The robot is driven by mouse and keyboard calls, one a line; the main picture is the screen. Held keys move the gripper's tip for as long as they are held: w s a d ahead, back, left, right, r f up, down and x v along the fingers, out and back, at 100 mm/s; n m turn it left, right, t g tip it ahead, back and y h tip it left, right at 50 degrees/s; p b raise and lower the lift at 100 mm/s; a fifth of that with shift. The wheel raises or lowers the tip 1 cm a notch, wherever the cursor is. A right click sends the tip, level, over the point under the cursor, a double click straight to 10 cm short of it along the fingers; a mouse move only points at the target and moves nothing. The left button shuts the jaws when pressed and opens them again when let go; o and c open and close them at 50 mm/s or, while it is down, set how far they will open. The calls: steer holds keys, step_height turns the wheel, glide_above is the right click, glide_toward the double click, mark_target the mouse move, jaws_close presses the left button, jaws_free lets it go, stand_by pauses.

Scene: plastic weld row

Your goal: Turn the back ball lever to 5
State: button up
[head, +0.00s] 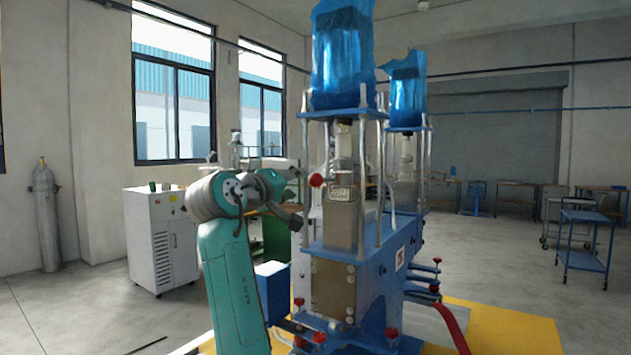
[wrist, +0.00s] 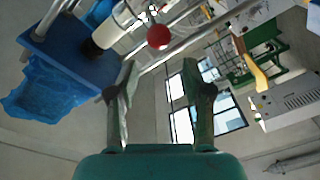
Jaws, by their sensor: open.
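A red ball (head: 317,180) on a lever stands at the upper part of the nearer blue machine, beside a small red-and-white label (head: 341,193) too small to read. In the wrist view a red ball (wrist: 158,37) shows beyond my fingertips, roughly in line with the gap and apart from them. My gripper (wrist: 157,78) is open, with nothing between its fingers. In the head view my gripper (head: 292,217) is small and dark, left of the machine's column and below the red ball. I cannot tell the lever's present setting.
The blue machine (head: 375,270) has metal rods and a blue-wrapped top (head: 342,60). Several red knobs (head: 434,287) stick out low on its right. A white cabinet (head: 160,240) stands left. A blue cart (head: 585,235) stands on open floor at right.

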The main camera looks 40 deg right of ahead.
mark_target(312, 180)
steer(key=x, duration=1)
steer(key=shift+w+d, duration=0.2)
steer(key=shift+d, duration=0.15)
steer(key=shift+c, duration=0.2)
jaws_close()
